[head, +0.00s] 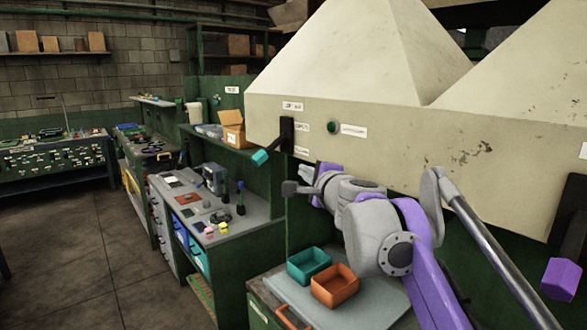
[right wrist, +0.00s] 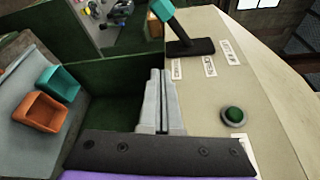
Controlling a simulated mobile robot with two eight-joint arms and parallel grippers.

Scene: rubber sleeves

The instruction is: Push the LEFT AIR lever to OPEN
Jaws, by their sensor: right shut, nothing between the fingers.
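The lever on the left of the cream hood front has a black mount (head: 287,135) and a teal handle (head: 260,157) that sticks out toward the left and slightly down. Small white labels (head: 302,127) sit beside the mount, too small to read surely. In the right wrist view the teal handle (right wrist: 168,12) and black mount (right wrist: 190,47) are at the top, beyond the fingertips. My right gripper (head: 306,172) is shut and empty, below and right of the handle, apart from it. It shows in the right wrist view (right wrist: 160,75) with its fingers together. My left gripper is not in view.
A green button (head: 333,127) is right of the lever. A purple-handled lever (head: 560,278) hangs at the far right. Teal (head: 308,263) and orange (head: 335,286) bins stand on the bench below my arm. A workbench (head: 250,215) with tools lies at left.

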